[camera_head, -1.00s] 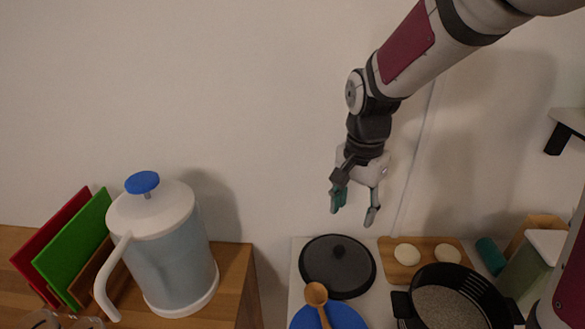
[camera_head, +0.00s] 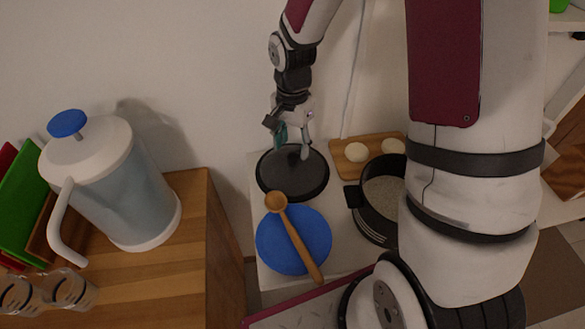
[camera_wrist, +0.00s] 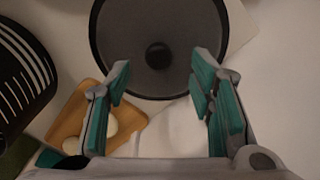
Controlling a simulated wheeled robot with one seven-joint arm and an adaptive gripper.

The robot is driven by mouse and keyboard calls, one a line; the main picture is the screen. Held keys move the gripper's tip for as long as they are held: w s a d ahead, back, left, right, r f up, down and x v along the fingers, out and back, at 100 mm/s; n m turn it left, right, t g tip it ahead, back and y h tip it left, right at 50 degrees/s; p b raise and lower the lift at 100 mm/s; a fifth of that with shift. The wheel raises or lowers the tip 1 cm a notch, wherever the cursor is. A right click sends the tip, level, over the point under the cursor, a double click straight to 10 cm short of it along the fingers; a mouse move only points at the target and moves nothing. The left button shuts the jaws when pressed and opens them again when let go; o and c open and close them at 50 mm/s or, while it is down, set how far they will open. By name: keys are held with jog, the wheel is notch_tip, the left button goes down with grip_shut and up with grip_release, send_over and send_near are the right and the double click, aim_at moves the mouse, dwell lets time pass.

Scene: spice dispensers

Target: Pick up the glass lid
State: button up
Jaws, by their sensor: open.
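My gripper (camera_head: 291,150) is over the lid in the head view and hides the knob there. In the wrist view my gripper (camera_wrist: 160,75) is open and empty, its two teal-padded fingers spread either side of the knob's line. The knob is ahead of the fingertips, not between them.
A black pot (camera_head: 361,218) and a wooden board (camera_head: 352,168) with pale round pieces are to the right. A blue plate (camera_head: 268,247) with a wooden spoon (camera_head: 300,243) is in front of the lid. A large jug (camera_head: 125,185) stands on the wooden counter (camera_head: 198,205) at left.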

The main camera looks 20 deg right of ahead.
aim_at(292, 156)
notch_tip(292, 156, down, 4)
jog(key=shift+s+f, duration=0.1)
jog(key=shift+f, duration=0.1)
grip_shut()
